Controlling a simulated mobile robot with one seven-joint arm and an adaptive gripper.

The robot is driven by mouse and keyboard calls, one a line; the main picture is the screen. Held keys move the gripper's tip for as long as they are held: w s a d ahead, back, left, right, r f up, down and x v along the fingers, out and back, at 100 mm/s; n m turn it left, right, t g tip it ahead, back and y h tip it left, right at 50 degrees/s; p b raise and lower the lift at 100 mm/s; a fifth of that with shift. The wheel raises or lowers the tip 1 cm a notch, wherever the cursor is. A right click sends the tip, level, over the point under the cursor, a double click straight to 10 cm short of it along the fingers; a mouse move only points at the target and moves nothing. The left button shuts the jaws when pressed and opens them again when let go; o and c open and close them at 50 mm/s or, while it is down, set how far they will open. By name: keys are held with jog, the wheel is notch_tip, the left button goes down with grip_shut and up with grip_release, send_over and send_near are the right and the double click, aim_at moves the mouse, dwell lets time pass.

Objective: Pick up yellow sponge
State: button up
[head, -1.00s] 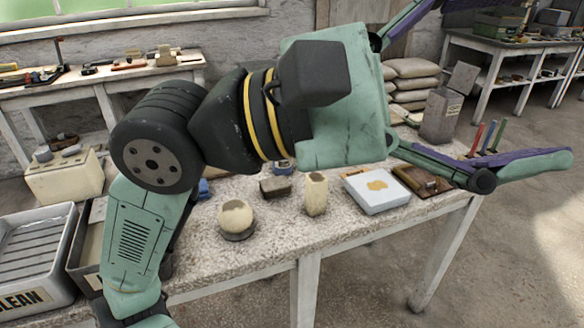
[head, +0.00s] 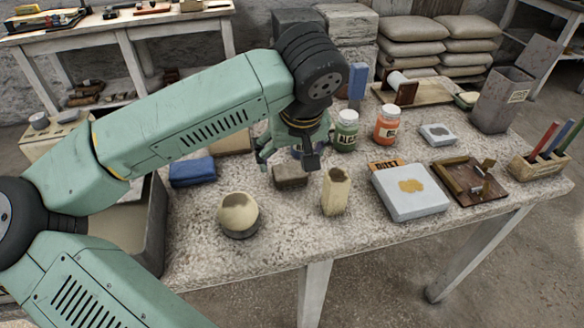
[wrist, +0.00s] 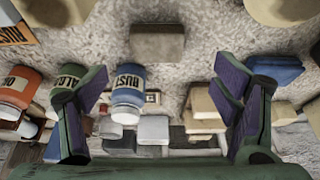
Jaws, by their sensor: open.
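No bright yellow sponge stands out. A small grey-brown block (head: 290,176) lies on the table below my gripper; it shows in the wrist view (wrist: 157,42), dull on top. A tan flat piece (head: 233,141) lies behind, partly hidden by my arm; I cannot tell which of these is the sponge. My gripper (head: 287,152) points down above the table near the grey-brown block. Its two fingers (wrist: 160,95) are wide apart with nothing held between them.
A blue jar (wrist: 128,88) stands close to the fingers. Green (head: 345,130) and orange (head: 388,125) jars stand right, with a white box (head: 408,190) nearer.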

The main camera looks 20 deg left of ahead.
aim_at(290, 171)
jog(key=shift+p+x, duration=1.15)
jog(key=shift+x, duration=2.75)
jog(key=shift+w+d, duration=0.1)
jog(key=shift+w, duration=0.1)
